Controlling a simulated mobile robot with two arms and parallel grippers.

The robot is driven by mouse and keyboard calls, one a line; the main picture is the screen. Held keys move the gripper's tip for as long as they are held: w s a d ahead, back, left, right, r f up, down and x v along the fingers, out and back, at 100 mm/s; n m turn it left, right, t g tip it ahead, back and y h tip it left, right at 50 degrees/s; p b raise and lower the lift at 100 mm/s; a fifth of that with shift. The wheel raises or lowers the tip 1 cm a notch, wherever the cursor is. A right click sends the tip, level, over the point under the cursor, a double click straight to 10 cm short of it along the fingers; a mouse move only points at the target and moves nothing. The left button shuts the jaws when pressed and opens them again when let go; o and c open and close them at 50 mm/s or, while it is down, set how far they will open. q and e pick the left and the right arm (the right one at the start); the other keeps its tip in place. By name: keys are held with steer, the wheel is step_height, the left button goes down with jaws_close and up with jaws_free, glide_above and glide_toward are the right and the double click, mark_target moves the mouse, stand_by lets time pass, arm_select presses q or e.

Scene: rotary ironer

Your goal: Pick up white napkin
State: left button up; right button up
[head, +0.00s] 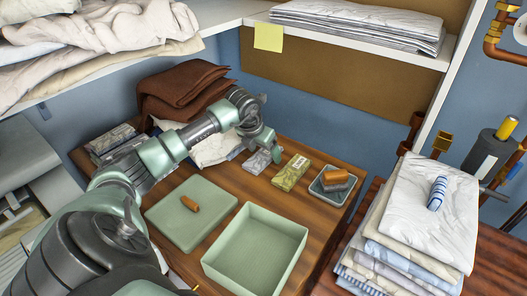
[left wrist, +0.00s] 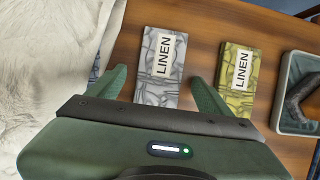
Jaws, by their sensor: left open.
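A crumpled white cloth (head: 218,149), which looks like the white napkin, lies on the wooden table, partly hidden behind my left arm. It also fills the left side of the left wrist view (left wrist: 50,75). My left gripper (head: 264,152) is open and empty over the table, to the right of the cloth. In the left wrist view, its fingertips (left wrist: 163,90) stand apart on either side of a grey patterned packet labelled LINEN (left wrist: 160,62). I cannot tell whether they touch the packet. My right gripper is not in view.
A yellow-green LINEN packet (head: 291,173) and a small tray (head: 334,191) stand to the right. A green lid (head: 178,226) and an open green box (head: 255,250) lie in front. Brown folded cloths (head: 185,85) are behind; a linen stack (head: 420,215) stands at right.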

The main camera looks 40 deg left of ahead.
arm_select(q)
steer(key=c, duration=1.4)
steer(key=shift+c, duration=0.2)
